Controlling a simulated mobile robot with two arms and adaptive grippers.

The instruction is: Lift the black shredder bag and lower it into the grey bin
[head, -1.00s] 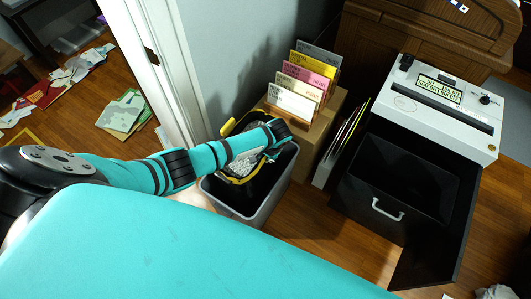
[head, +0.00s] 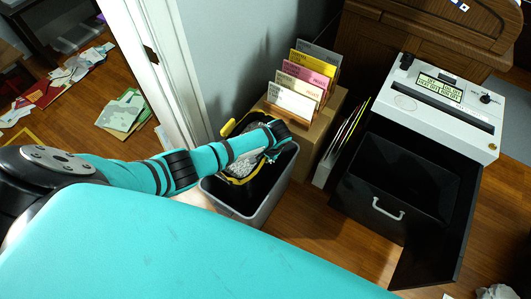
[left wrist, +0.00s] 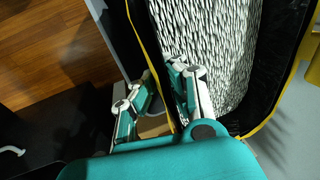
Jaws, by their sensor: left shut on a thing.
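The black shredder bag (head: 229,128) has a yellow rim and holds white paper shreds. In the head view it sits within the mouth of the grey bin (head: 262,206); how deep it reaches is hidden. My left gripper (left wrist: 158,82) is shut on the bag's yellow-edged rim, which runs between its fingers in the left wrist view. The bag (left wrist: 290,75) and its shreds fill the upper right there. In the head view my left arm crosses over the bin and hides part of the bag, and the fingertips do not show. My right gripper is not in view.
The shredder (head: 440,105) stands at the right, with its black drawer (head: 395,215) open and empty. A cardboard box (head: 322,135) with upright paper folders is close behind the bin. A white door frame (head: 165,70) is at the left. Papers lie on the floor beyond it.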

